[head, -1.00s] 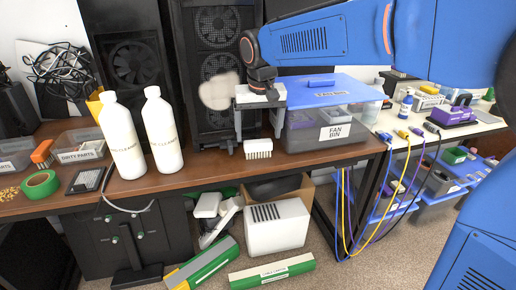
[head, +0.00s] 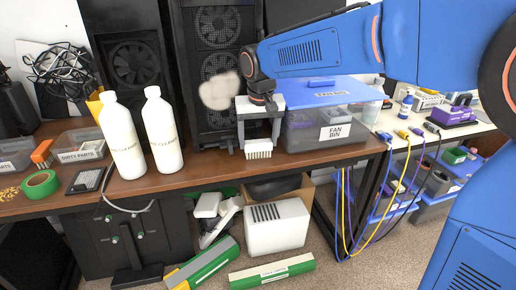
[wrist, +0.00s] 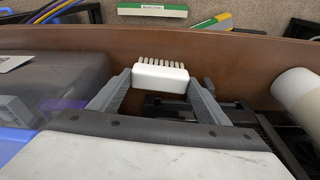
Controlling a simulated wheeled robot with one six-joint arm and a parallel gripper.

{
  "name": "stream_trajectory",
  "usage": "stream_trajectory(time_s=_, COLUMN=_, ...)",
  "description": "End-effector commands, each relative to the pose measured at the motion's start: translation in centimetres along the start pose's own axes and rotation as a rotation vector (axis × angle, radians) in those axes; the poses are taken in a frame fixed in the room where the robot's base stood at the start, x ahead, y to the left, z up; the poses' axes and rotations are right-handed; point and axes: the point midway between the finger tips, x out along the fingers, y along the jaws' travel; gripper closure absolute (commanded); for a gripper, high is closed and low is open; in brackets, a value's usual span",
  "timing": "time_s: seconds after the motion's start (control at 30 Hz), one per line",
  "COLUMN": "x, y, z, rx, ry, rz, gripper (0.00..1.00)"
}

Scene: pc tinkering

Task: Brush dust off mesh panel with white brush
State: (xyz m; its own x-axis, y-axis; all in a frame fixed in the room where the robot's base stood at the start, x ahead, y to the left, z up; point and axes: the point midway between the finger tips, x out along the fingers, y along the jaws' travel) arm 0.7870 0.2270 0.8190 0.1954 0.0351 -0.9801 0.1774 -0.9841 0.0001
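The white brush (head: 258,149) stands bristles down on the brown workbench, in front of the dark tower. My gripper (head: 259,143) is above it with its fingers pointing down on either side.
Two white bottles (head: 124,138) (head: 162,135) stand left of the brush. The fan bin (head: 345,115) with a blue lid is close on its right. Green tape (head: 40,184) and a dirty parts bin (head: 82,144) are at the left. The bench's front edge is near the brush.

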Motion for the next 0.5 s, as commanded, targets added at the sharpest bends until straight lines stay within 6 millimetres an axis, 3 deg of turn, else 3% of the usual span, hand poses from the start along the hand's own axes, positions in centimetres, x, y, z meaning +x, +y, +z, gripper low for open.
stream_trajectory(time_s=0.5, x=-0.32, y=-0.01, z=-0.08, rx=0.000, ry=0.001, rz=0.000, gripper=0.59)
